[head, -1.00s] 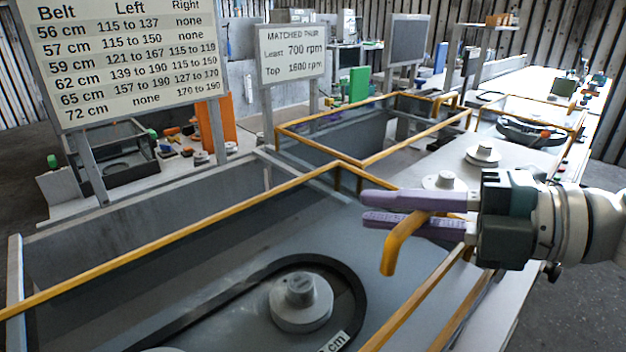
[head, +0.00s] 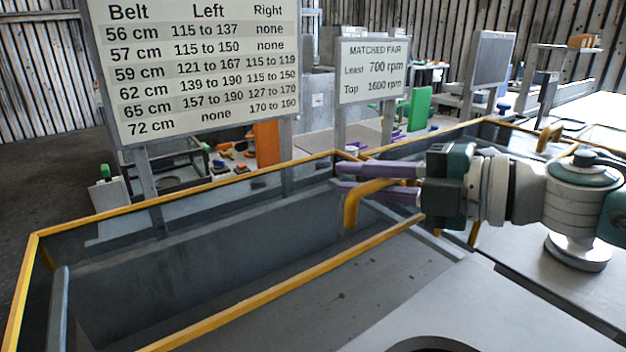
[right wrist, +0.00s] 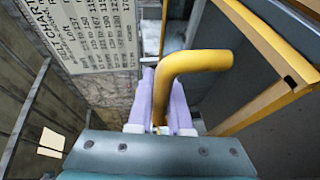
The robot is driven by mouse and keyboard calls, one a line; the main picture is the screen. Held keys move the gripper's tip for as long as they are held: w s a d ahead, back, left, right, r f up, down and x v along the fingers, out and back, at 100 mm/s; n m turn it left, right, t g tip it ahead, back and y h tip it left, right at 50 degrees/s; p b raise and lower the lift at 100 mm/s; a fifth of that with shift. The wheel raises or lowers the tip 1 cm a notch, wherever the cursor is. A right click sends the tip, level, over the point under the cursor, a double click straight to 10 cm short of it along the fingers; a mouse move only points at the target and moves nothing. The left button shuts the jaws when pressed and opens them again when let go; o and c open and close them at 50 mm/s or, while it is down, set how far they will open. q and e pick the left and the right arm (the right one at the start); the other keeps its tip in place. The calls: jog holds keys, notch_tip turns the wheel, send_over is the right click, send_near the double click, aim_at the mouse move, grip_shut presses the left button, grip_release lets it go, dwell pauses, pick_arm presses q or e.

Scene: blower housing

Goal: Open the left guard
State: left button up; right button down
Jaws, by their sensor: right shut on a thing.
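The left guard is a yellow-framed dark see-through panel; its near bar (head: 280,288) runs across the head view, and the frame shows at the right in the right wrist view (right wrist: 262,105). Its bent yellow handle (head: 352,208) is between the purple fingers of my right gripper (head: 380,182), which is shut on it. The handle also shows between the fingers in the right wrist view (right wrist: 190,66). The guard stands over the far-left side of the grey bench. The guard's hinge cannot be made out. My left gripper is not in view.
A belt chart board (head: 200,65) and a speed sign (head: 372,70) stand behind the guard. A grey bench top (head: 330,315) lies in front, with part of a dark round shape (head: 428,345) at the bottom edge. A metal pulley (head: 578,252) lies below my right arm.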

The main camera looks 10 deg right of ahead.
jog(key=shift+f, duration=0.1)
jog(key=c, duration=1.3)
grip_release()
jog(key=shift+w, duration=0.1)
jog(key=shift+o, duration=0.9)
jog(key=shift+w+a, duration=0.1)
jog(key=v, duration=1)
jog(key=shift+a+b, duration=0.1)
jog(key=shift+b, duration=0.25)
